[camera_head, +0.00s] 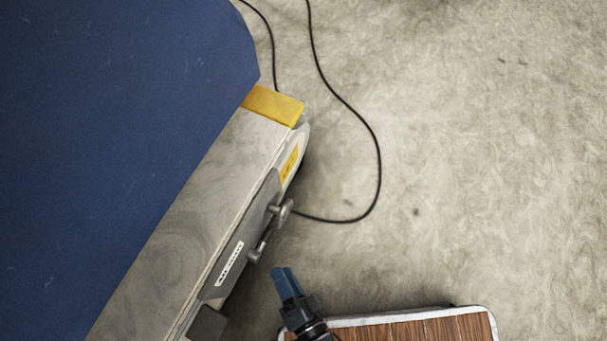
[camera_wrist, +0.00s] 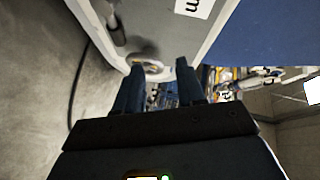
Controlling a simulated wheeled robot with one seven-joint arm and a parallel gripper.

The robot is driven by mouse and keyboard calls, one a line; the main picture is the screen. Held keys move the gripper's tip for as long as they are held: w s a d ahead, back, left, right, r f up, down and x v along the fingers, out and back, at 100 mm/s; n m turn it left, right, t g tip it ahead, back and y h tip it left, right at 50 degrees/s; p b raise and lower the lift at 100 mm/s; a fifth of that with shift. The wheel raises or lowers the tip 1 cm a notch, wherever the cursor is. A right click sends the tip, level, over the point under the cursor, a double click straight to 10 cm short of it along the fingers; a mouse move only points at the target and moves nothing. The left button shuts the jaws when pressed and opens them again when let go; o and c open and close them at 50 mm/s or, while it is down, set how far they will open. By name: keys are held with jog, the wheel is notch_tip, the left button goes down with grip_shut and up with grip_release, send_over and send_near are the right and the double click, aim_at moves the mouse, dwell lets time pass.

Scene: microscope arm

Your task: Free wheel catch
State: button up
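A grey metal lever with rounded ends (camera_head: 268,228), perhaps the wheel catch, sticks out from the side panel of a pale machine or cart (camera_head: 190,220). In the wrist view a grey rounded lever part (camera_wrist: 116,28) shows at the upper left, beyond my left finger. My gripper (camera_head: 284,270) has dark blue fingers and is just right of and below the lever in the head view, apart from it in the picture. In the wrist view my gripper (camera_wrist: 160,67) has its two fingers spread with nothing between them. No wheel is clearly visible.
A blue cover or mat (camera_head: 110,120) lies on the machine's top. A yellow block (camera_head: 272,104) marks its corner. A black cable (camera_head: 376,165) loops on the grey floor. A wood-topped surface with a pale rim (camera_head: 430,328) is at the bottom. Floor at right is clear.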

jog(key=y, duration=0.2)
send_near(263, 242)
notch_tip(263, 242, up, 3)
jog(key=w+d+f+g, duration=0.2)
jog(key=w+f, duration=0.1)
jog(key=b+x, duration=0.5)
jog(key=x, duration=0.3)
jog(key=shift+s+m+y, duration=0.2)
jog(key=shift+m+y, duration=0.1)
jog(key=shift+y, duration=0.1)
jog(key=shift+a, duration=0.15)
jog(key=shift+c, duration=0.4)
grip_shut()
